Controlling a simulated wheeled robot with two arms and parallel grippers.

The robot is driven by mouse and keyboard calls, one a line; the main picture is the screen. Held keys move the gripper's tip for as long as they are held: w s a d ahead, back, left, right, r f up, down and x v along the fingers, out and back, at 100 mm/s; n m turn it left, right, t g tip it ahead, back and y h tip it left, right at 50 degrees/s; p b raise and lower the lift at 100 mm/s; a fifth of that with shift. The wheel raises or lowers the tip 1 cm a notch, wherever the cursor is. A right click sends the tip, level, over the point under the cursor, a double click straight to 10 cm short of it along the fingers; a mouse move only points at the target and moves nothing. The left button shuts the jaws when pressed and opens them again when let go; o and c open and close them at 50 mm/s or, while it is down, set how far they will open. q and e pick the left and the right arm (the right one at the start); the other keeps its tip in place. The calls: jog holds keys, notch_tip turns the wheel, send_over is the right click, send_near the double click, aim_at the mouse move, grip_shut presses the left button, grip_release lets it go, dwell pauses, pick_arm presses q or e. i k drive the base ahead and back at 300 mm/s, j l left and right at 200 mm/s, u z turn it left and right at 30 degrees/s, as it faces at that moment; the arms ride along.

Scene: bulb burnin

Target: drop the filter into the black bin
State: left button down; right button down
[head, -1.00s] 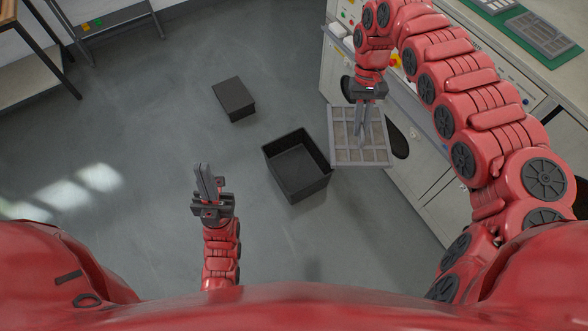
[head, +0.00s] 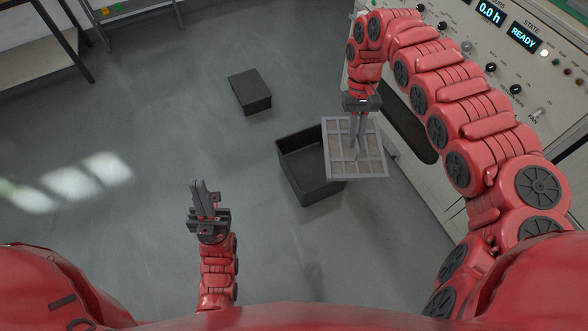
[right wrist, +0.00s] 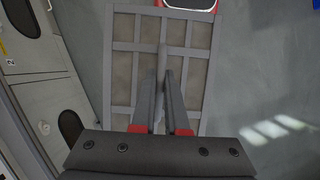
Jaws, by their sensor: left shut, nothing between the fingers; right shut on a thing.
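The filter is a flat square panel with a light grey frame and grid over a beige mesh (head: 371,163). My right gripper (head: 356,155) is shut on the filter and holds it in the air. In the head view the filter overlaps the right part of the open black bin (head: 306,190), which stands on the floor. The bin's visible inside looks empty; its right side is hidden behind the filter. The right wrist view shows the filter (right wrist: 123,72) beyond the shut fingers (right wrist: 161,110). My left gripper (head: 204,198) is shut and empty, left of the bin.
A dark closed box (head: 250,91) lies on the floor beyond the bin. A light cabinet with a control panel (head: 500,75) and displays stands at the right. A bench (head: 40,55) is at the upper left. The floor at left is clear.

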aim_at(315, 171)
jog(key=i+l+u, duration=0.15)
jog(key=u, duration=0.2)
jog(key=i+l+u, duration=0.1)
jog(key=l+u, duration=0.25)
jog(key=i+l+u, duration=0.1)
jog(key=u, duration=0.25)
jog(key=i+l+u, duration=0.15)
jog(key=l, duration=0.9)
jog(key=l+u, duration=0.15)
jog(key=l, duration=0.9)
